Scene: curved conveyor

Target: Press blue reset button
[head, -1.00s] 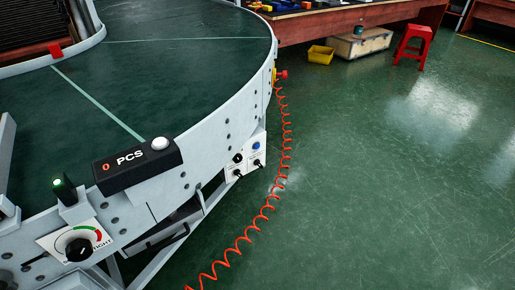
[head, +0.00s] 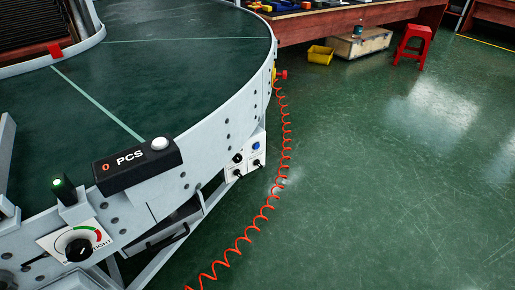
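A small blue button (head: 256,146) sits on a white panel (head: 247,161) on the outer side of the curved conveyor (head: 190,100). Beside it on the panel are a black knob (head: 238,158) and black plugs or switches lower down. A black counter box (head: 137,166) on the conveyor rim reads "0 PCS" and has a white round button (head: 160,144) on top. Neither of my grippers shows in the head view.
A coiled red hose (head: 269,200) hangs from the conveyor side and runs along the green floor, close to the panel. A yellow bin (head: 320,55), a wooden box (head: 358,43) and a red stool (head: 413,46) stand at the back. The floor at right is clear.

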